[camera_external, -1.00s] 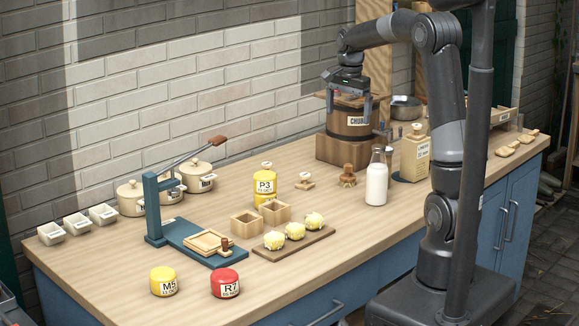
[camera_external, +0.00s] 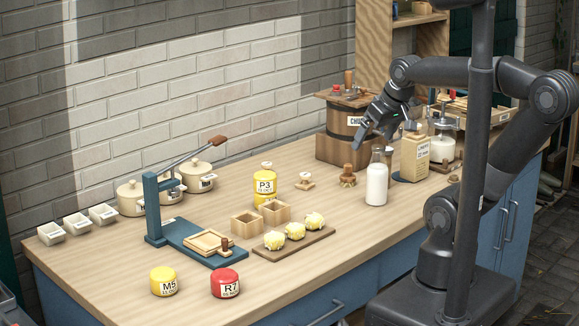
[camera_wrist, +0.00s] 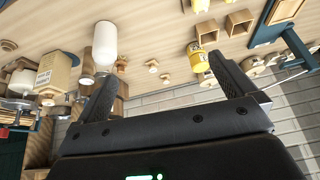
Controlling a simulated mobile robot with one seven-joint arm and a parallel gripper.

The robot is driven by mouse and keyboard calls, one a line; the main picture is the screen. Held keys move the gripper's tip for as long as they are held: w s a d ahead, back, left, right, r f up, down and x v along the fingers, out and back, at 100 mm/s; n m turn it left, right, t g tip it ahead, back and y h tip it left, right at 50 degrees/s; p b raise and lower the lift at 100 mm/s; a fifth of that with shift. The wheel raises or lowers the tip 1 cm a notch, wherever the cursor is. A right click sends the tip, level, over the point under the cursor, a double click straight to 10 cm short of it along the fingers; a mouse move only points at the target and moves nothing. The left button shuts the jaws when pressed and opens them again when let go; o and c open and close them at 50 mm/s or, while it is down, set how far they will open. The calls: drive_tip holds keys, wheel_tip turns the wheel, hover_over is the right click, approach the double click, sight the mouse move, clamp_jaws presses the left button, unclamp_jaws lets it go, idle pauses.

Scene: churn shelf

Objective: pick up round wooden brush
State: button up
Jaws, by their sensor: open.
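The round wooden brush (camera_external: 347,176), with a brown knob and bristly base, stands upright on the counter just left of the milk bottle (camera_external: 377,180) in the external view. In the wrist view a small brown thing beside the bottle, likely the brush (camera_wrist: 121,63), shows near the left finger. My gripper (camera_external: 371,138) is open and empty. It hangs tilted in the air above the bottle and brush, in front of the churn, apart from both. In the wrist view its two fingers (camera_wrist: 165,82) are spread wide.
The wooden churn (camera_external: 347,130) stands behind the brush. A small pale wooden piece (camera_external: 305,181) and the yellow P3 pot (camera_external: 265,187) are to the left. The counter in front of the brush is clear.

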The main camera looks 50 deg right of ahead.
drive_tip(key=shift+s+a+f+n, duration=0.2)
drive_tip(key=shift+s+f+n, duration=0.2)
drive_tip(key=shift+s, duration=0.15)
drive_tip(key=shift+r, duration=0.1)
drive_tip(key=c, duration=0.7)
drive_tip(key=shift+o, duration=0.2)
drive_tip(key=shift+w, duration=0.1)
